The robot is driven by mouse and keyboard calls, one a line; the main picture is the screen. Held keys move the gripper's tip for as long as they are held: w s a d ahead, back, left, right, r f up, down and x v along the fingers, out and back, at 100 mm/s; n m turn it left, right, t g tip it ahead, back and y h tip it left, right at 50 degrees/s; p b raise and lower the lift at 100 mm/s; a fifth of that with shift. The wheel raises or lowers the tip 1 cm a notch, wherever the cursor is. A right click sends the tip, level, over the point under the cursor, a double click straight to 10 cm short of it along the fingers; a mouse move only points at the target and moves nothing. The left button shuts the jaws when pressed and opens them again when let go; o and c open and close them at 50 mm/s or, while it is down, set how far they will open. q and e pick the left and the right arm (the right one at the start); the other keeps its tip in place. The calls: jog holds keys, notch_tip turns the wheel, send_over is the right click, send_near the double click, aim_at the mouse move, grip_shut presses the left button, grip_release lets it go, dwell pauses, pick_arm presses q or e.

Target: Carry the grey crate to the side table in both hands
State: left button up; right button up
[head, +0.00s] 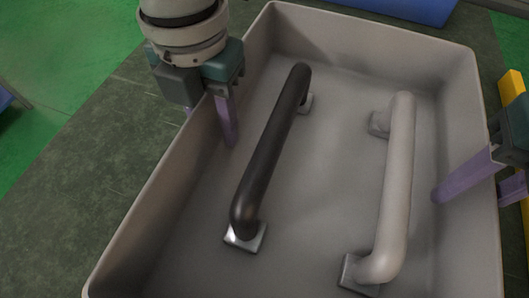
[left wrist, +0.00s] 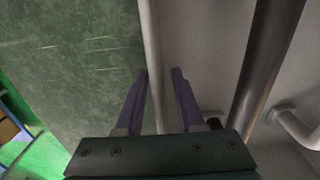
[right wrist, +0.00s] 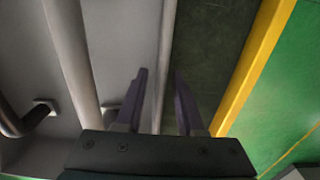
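The grey crate (head: 130,232) fills the middle of the head view, open at the top. Inside it lie a black bar handle (head: 268,150) and a light grey bar handle (head: 399,180), both with square feet. My left gripper (head: 208,118) straddles the crate's left wall, one finger inside and one outside. The left wrist view shows the rim (left wrist: 152,50) between spread fingers with a gap. My right gripper (head: 478,190) straddles the right wall the same way; the right wrist view shows the rim (right wrist: 166,50) between its spread fingers. The outer fingers are partly hidden.
A dark green worn surface (head: 75,185) lies under and around the crate. A yellow strip (head: 511,88) runs along its right side. Bright green floor (head: 50,50) lies beyond. A blue object (head: 405,8) is behind the crate's far wall.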

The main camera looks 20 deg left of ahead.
pick_arm(q)
notch_tip(320, 180, up, 12)
jog(key=shift+f, duration=0.1)
pick_arm(e)
jog(key=shift+r, duration=0.3)
notch_tip(320, 180, up, 12)
jog(key=shift+f, duration=0.25)
dwell(0.5)
